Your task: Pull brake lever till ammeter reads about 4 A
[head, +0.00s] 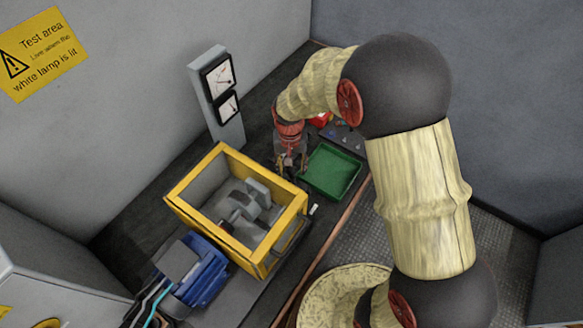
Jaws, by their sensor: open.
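A grey upright panel (203,88) against the wall carries two white dials, a larger upper dial (219,76) and a smaller lower dial (228,106). Their labels and readings are too small to make out, so I cannot tell which is the ammeter. I cannot clearly pick out the brake lever. A dark bar (290,241) shows at the right side of the yellow frame, and a small white piece (314,209) lies near its far end. My gripper (287,170) is open and points down between the yellow frame and the green tray, apart from the bar.
The yellow open-topped frame (183,205) surrounds grey machinery (244,206). A blue machine (204,271) with cables stands at its near left. The green tray (333,171) is right of my gripper, with a dark control box (346,139) behind it. A yellow warning sign (40,53) hangs on the wall.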

